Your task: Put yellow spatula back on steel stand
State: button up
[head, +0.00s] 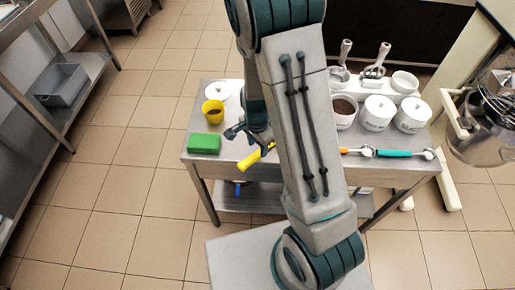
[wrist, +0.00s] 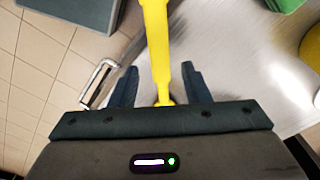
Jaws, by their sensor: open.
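The yellow spatula (head: 256,157) shows in the head view as a yellow handle at the front edge of the steel table, left of my arm. Its right part is hidden behind my arm. In the wrist view the yellow handle (wrist: 157,45) runs from the top edge down between my fingers. My gripper (wrist: 160,82) is open, with a gap on each side of the handle. In the head view my gripper (head: 236,131) is partly hidden by my arm. The steel stand (head: 165,154) appears to be this low table with a lower shelf; I cannot tell for sure.
A green block (head: 204,143) and a yellow cup (head: 212,111) stand on the table's left. White tubs (head: 378,113) and scoops (head: 376,62) stand at the back right. A teal-handled tool (head: 394,153) lies at the front right. Floor at left is clear.

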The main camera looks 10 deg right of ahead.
jog(key=s+r+n+t+y, duration=0.1)
jog(key=s+r+n, duration=0.2)
jog(key=r, duration=0.7)
jog(key=s+r+n+t, duration=0.1)
jog(key=s+r+n, duration=0.25)
jog(key=r, duration=0.65)
jog(key=s+d+r+n+t, duration=0.1)
jog(key=s+d+r+n, duration=0.1)
jog(key=s+r+n, duration=0.3)
jog(key=shift+s+r+n+h, duration=0.4)
jog(key=shift+s+n, duration=0.25)
jog(key=shift+s, duration=0.5)
